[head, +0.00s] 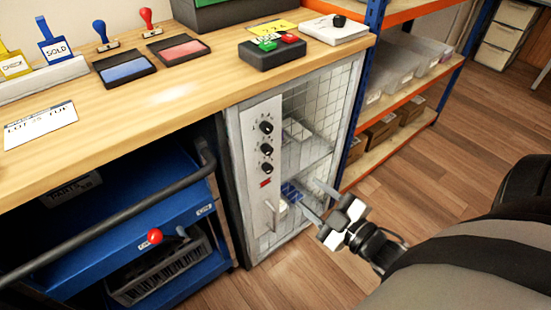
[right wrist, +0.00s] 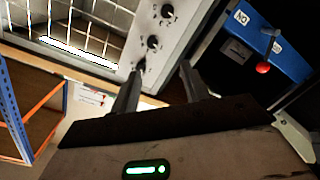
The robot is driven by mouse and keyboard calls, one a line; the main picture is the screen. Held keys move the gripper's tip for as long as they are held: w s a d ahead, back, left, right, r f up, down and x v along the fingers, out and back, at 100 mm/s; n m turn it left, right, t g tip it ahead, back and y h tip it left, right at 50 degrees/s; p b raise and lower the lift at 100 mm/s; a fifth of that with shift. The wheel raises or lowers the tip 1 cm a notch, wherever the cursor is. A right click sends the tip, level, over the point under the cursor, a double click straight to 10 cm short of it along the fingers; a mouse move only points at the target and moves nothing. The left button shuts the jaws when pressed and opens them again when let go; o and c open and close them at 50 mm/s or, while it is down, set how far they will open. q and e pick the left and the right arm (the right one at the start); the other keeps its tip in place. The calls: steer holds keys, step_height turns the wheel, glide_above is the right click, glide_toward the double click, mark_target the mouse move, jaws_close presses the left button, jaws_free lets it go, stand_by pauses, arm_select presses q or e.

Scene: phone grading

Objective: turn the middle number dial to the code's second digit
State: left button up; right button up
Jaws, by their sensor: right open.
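The middle number dial (head: 267,149) is a small black knob, between an upper dial (head: 267,127) and a lower dial (head: 267,167), on the pale panel of a wire-glass cabinet (head: 237,170). In the right wrist view the middle dial (right wrist: 153,42) also sits between two others. My right gripper (head: 317,201) is open and empty, in front of the cabinet, below and right of the dials, apart from them. In its wrist view the fingers (right wrist: 160,70) point toward the panel. The dial's setting is too small to read. My left gripper is not in view.
A vertical handle (head: 271,216) and a red label (head: 265,183) are below the dials. A blue trolley (head: 110,235) with a dark rail stands left. The wooden bench top (head: 180,90) overhangs above. A blue-orange shelf rack (head: 385,150) stands right; the floor is clear there.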

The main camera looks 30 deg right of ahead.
steer(key=d+n, duration=0.1)
glide_toward(270, 152)
steer(key=shift+t, duration=0.3)
steer(key=w, duration=0.6)
steer(key=w+a+b, duration=0.1)
steer(key=w, duration=0.1)
steer(key=shift+w+f, duration=0.1)
steer(key=shift+w, duration=0.3)
steer(key=c, duration=1)
